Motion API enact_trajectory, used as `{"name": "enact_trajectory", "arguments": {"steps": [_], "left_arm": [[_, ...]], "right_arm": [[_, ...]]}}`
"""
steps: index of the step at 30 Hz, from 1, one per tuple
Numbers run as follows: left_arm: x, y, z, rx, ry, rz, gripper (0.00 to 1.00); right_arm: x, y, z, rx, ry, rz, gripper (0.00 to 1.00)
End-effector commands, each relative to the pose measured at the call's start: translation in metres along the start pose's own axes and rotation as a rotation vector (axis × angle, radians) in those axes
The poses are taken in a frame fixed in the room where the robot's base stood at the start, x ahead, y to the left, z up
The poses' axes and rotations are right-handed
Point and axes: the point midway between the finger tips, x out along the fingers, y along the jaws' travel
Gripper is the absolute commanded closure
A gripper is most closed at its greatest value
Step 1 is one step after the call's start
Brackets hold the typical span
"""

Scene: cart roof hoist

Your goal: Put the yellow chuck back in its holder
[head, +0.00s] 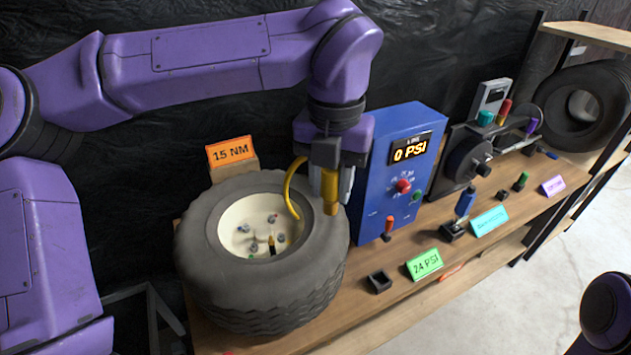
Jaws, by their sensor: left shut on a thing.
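The yellow chuck (330,191) is upright between the fingers of my left gripper (332,180), which is shut on it above the right side of the tyre (322,263). A yellow hose (289,189) curves from the chuck down over the wheel's cream rim (235,222). A small black open-topped holder (378,283) stands on the bench, in front of the tyre's right side, and looks empty. My right gripper is out of view.
A blue inflator box (405,150) reading 0 PSI stands just right of the gripper. A green 24 PSI sign (424,264) is beside the holder. An orange 15 NM sign (231,151) is behind the tyre. Tools and another tyre (590,100) are farther right.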

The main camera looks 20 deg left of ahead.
Motion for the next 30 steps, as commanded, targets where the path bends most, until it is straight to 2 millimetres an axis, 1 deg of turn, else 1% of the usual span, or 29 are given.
{"name": "enact_trajectory", "arguments": {"steps": [1, 5, 17, 30], "left_arm": [[-0.003, -0.004, 0.005, -0.001, 0.002, 0.000, 1.00], [-0.002, -0.014, 0.016, 0.000, 0.001, 0.001, 1.00], [-0.004, -0.045, 0.053, 0.000, 0.001, 0.000, 1.00], [-0.005, -0.079, 0.093, 0.000, 0.002, 0.001, 1.00]], "right_arm": [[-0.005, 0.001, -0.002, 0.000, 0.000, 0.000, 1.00], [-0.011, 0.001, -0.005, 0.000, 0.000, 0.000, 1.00], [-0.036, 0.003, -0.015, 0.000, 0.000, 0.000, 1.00], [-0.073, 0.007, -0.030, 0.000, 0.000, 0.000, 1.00]]}}
